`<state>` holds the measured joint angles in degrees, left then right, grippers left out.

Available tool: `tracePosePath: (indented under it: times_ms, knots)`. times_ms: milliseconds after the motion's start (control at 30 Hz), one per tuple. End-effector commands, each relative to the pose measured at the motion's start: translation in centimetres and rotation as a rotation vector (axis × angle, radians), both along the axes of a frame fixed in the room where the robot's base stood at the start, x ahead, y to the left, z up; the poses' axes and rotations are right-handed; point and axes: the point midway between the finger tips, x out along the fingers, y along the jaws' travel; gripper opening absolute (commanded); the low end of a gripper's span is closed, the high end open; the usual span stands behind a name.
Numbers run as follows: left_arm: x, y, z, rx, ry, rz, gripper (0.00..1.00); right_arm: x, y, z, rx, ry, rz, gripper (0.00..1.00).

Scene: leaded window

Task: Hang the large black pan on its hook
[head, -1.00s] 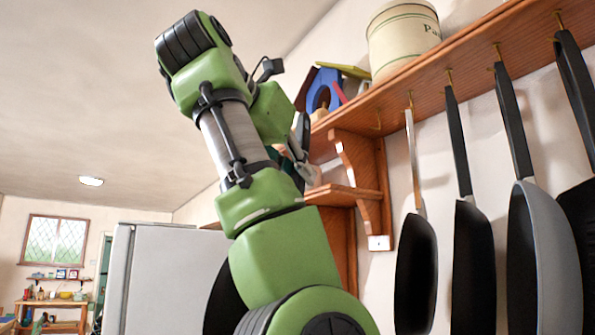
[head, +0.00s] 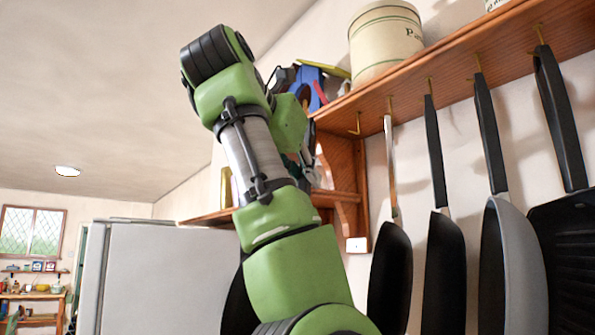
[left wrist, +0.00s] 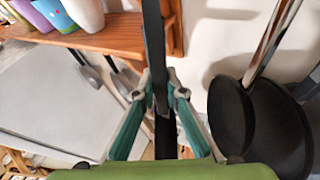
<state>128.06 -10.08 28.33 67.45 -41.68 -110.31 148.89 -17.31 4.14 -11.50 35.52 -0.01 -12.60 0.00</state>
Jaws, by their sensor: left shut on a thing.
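My left gripper (head: 306,162) is mostly hidden behind its own arm in the head view, close to the shelf bracket. In the left wrist view my left gripper (left wrist: 163,85) is shut on a long black handle, the handle of the black pan (left wrist: 155,40). A dark rounded part of the black pan (head: 238,305) shows low behind my arm in the head view. An empty brass hook (head: 356,124) is under the wooden shelf, just right of the gripper. My right gripper is not in view.
Several pans, such as a light-handled one (head: 390,280), hang close together right of the empty hook. The wooden shelf (head: 450,72) carries a cream tin (head: 384,45). A bracket (head: 345,190) and lower shelf (head: 215,215) are beside the gripper. A pale fridge (head: 165,275) stands left.

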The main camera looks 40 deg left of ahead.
Motion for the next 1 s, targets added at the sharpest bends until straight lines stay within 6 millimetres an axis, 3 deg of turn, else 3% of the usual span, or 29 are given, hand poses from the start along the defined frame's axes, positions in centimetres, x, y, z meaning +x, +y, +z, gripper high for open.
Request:
tracePosePath:
  times_ms: [1000]
  knots:
    - [5.2, -1.9, 1.1, 0.002, -0.004, 0.0, 0.0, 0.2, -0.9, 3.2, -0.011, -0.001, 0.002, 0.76]
